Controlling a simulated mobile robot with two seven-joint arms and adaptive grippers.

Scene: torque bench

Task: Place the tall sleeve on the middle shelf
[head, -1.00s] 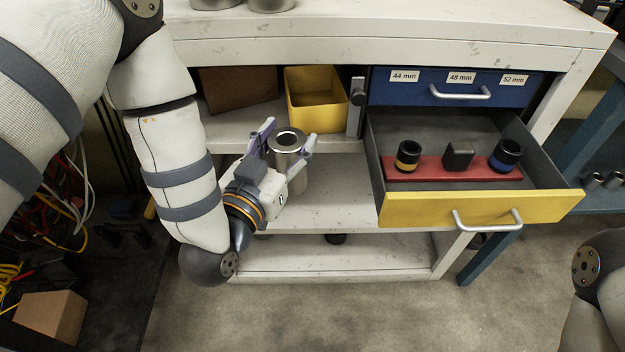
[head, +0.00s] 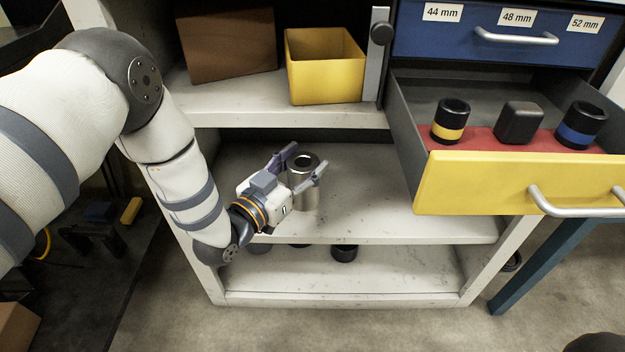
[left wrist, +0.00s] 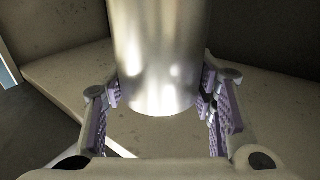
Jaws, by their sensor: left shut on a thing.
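The tall sleeve (head: 303,185) is a shiny steel hollow cylinder, upright in the head view. My left gripper (head: 303,172) reaches in from the left and is shut on it, with one finger on each side. In the left wrist view the sleeve (left wrist: 160,60) stands between the purple finger pads, its lower end showing. The sleeve is within the bay over the middle shelf (head: 400,215). I cannot tell for sure whether its base touches the shelf. My right gripper is not in view.
Above are a brown box (head: 228,42) and a yellow bin (head: 325,68). An open yellow-fronted drawer (head: 480,185) juts out at the right, holding dark parts on a red holder. A dark ring (head: 344,253) is on the bottom shelf. The middle shelf's right side is clear.

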